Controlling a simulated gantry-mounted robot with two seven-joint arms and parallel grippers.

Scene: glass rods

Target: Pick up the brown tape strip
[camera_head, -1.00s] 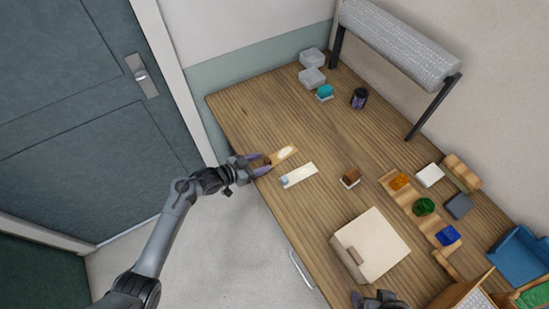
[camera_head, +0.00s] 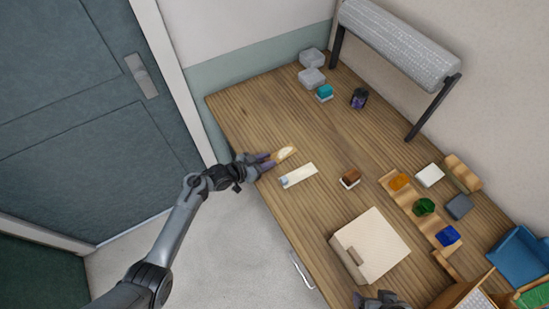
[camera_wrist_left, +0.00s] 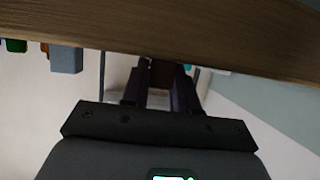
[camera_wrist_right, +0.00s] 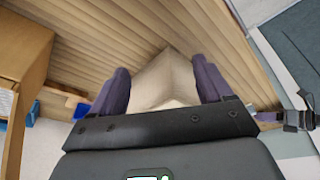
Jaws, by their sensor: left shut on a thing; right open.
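The brown tape strip (camera_head: 286,153), tan with a pale middle, is at the table's left edge in the head view. My left gripper (camera_head: 268,161) is shut on its near end. In the left wrist view a dark brown piece (camera_wrist_left: 162,73) shows between the fingers, close to the table edge; whether the strip is clear of the tabletop I cannot tell. My right gripper (camera_wrist_right: 160,85) is open and empty in the right wrist view. It is near the cream box (camera_head: 371,245), at the bottom of the head view.
A white strip with a bluish end (camera_head: 299,175) lies just right of the held strip. A brown block on a white base (camera_head: 350,178) stands farther right. A wooden tray (camera_head: 411,209) holds coloured pieces. A grey roll on a stand (camera_head: 400,45) is at the back.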

